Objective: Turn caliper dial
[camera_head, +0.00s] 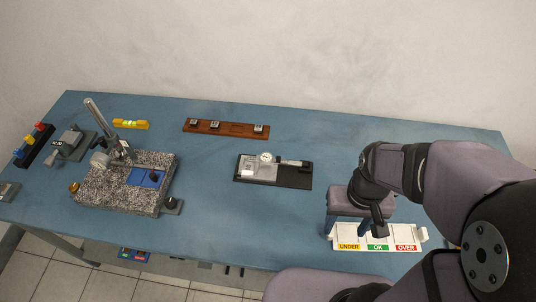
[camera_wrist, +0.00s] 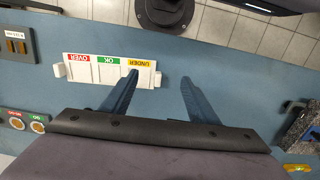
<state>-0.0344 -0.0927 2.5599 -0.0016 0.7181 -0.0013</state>
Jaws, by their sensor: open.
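The caliper with its round white dial (camera_head: 265,157) lies on a dark base (camera_head: 296,180) near the middle of the table. It does not show in the wrist view. My gripper (camera_head: 347,226) is to the right of the caliper and nearer the front edge, above the table beside the sorting tray. The caliper and the gripper are well apart.
The white tray (camera_head: 378,230) marked UNDER, OK and OVER stands close by the fingers. A granite block (camera_head: 115,187) with a gauge stand is at left. A brown rack (camera_head: 226,128) with small blocks lies at the back. Bare table separates the caliper and granite block.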

